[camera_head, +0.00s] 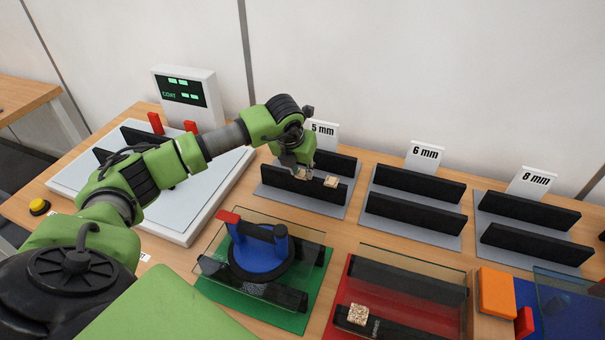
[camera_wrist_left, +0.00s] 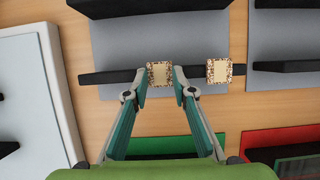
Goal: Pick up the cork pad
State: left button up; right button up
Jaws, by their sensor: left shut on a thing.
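A small cork pad (camera_wrist_left: 160,70), light with a speckled brown rim, sits between the fingertips of my left gripper (camera_wrist_left: 160,80) in the left wrist view. My left gripper (camera_head: 297,168) is shut on this pad at the front black rail of the 5 mm rack (camera_head: 325,203). In the head view the fingers mostly hide the held pad. I cannot tell whether it still touches the rail. A second cork pad (camera_head: 331,181) lies on the same rail just to the right, apart from the gripper; it also shows in the left wrist view (camera_wrist_left: 219,70). My right gripper is not in view.
The 6 mm rack (camera_head: 413,232) and 8 mm rack (camera_head: 530,263) stand to the right. In front, a glass pane with a blue suction lifter (camera_head: 262,258) lies over a green mat. Another cork pad (camera_head: 358,314) is at the red mat. A white scale display (camera_head: 188,95) stands back left.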

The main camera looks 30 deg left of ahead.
pick_arm(q)
jog(key=shift+r+b, duration=0.65)
jog(key=shift+b, duration=0.1)
jog(key=shift+w+r+b, duration=0.1)
jog(key=shift+r+b, duration=0.5)
jog(key=shift+b, duration=0.05)
jog(key=s+d+r+b, duration=0.2)
jog(key=s+r, duration=1.2)
jog(key=shift+d+r, duration=0.25)
